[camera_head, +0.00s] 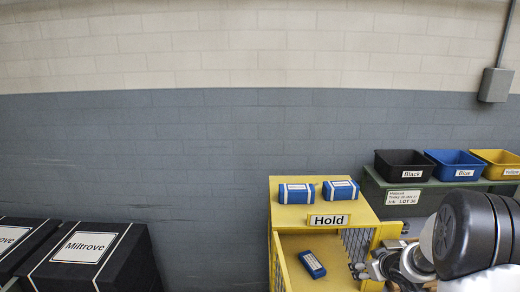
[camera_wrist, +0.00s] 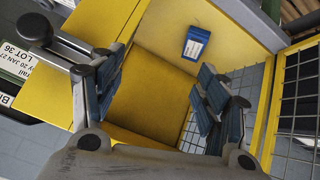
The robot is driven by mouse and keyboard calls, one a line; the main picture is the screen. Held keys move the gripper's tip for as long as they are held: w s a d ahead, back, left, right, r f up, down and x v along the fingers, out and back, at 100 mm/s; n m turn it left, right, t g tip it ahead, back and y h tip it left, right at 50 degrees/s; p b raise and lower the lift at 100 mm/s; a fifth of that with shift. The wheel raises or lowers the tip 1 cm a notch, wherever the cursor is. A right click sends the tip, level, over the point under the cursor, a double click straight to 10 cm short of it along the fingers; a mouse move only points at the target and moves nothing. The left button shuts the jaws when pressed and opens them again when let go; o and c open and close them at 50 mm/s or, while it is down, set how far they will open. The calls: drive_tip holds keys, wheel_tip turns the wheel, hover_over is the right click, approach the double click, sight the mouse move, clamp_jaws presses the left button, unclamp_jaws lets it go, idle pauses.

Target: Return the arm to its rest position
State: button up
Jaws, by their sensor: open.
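My gripper (camera_head: 372,268) is at the right side of the yellow Hold cabinet (camera_head: 350,207) in the head view, partly overlapped by my own arm. In the wrist view my gripper (camera_wrist: 158,92) has its two blue-padded fingers wide apart with nothing between them. The gripper faces the yellow interior of the cabinet. A blue box (camera_head: 312,263) with a white label lies inside the cabinet, apart from the fingers. The same blue box shows beyond the fingers in the wrist view (camera_wrist: 196,43).
Two blue boxes (camera_head: 296,193) (camera_head: 340,190) sit on the cabinet top. Mesh side panels (camera_wrist: 299,90) flank the opening. Black (camera_head: 404,165), blue (camera_head: 455,164) and yellow (camera_head: 497,163) bins stand on a green surface at right. Black Miltrove cases (camera_head: 120,262) stand at lower left.

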drive_tip(key=s+a+r+m+g+h, duration=0.1)
drive_tip(key=s+a+r+h, duration=0.1)
drive_tip(key=s+r, duration=0.5)
drive_tip(key=s+a+r+m+h, duration=0.15)
drive_tip(key=s+r, duration=0.25)
drive_tip(key=r, duration=0.5)
drive_tip(key=s+a+g+y, duration=0.1)
drive_tip(key=s+a, duration=0.4)
drive_tip(key=s, duration=0.3)
drive_tip(key=s+a+g+y+b, duration=0.1)
drive_tip(key=s+a, duration=0.4)
drive_tip(key=s, duration=0.4)
drive_tip(key=s+a+g+y, duration=0.1)
drive_tip(key=s+a, duration=0.4)
drive_tip(key=s, duration=0.4)
drive_tip(key=shift+a+r+m+y+b, duration=0.35)
drive_tip(key=shift+r+m+b, duration=0.05)
drive_tip(key=shift+m, duration=0.05)
drive_tip(key=shift+c, duration=0.4)
